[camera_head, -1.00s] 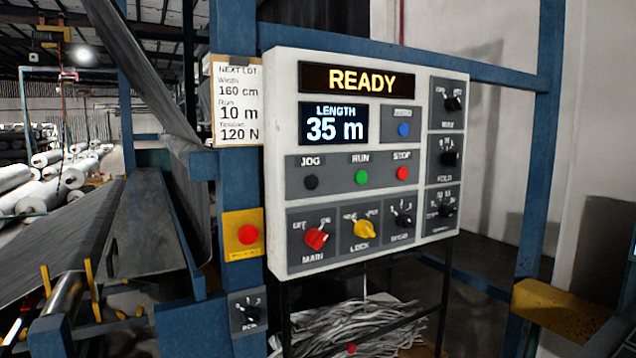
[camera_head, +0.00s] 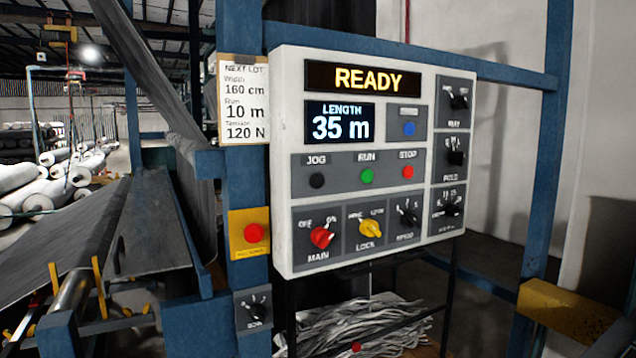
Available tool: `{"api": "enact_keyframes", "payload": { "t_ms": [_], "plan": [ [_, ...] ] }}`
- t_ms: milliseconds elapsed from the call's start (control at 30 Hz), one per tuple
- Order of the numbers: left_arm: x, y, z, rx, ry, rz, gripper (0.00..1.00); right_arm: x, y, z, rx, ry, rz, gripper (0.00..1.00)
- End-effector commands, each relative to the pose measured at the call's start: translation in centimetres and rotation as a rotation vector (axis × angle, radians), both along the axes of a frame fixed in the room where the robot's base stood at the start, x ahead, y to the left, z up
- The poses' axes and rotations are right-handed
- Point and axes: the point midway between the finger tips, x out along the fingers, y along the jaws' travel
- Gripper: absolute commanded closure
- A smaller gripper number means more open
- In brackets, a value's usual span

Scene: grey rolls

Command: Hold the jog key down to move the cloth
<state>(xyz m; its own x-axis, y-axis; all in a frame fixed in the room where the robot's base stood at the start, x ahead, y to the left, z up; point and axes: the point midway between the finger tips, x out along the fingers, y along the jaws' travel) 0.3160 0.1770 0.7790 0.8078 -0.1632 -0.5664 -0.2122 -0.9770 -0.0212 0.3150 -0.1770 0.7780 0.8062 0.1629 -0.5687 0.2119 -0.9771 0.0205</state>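The black JOG key (camera_head: 317,180) is a round button on the white control panel (camera_head: 288,215), left of the green RUN button (camera_head: 367,176) and the red STOP button (camera_head: 408,172). The display (camera_head: 362,79) reads READY and the length screen (camera_head: 339,124) reads 35 m. The grey cloth (camera_head: 65,235) lies along the machine at the left. A dark sheet of it also rises at the upper left. Neither of my grippers is in view, and nothing touches the panel.
A red main switch (camera_head: 321,237) and yellow lock switch (camera_head: 372,229) sit below the keys. A red button on a yellow plate (camera_head: 254,233) is on the blue post. A yellow block (camera_head: 570,312) stands at the lower right. Cloth scraps (camera_head: 350,325) lie under the panel.

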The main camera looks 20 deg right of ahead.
Motion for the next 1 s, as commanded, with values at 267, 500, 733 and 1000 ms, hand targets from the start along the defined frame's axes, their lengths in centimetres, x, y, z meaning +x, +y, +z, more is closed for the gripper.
{"api": "enact_keyframes", "payload": {
  "t_ms": [267, 500, 733, 1000],
  "plan": [
    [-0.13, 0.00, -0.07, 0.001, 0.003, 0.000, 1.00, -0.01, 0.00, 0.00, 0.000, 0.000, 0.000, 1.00],
    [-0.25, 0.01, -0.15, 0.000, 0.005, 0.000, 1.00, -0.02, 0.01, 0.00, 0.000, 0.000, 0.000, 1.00],
    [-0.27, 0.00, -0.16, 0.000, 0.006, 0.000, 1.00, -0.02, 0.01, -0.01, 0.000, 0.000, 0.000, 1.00],
    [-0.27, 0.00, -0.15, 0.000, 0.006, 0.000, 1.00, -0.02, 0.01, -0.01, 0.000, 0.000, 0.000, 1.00]
  ]
}}
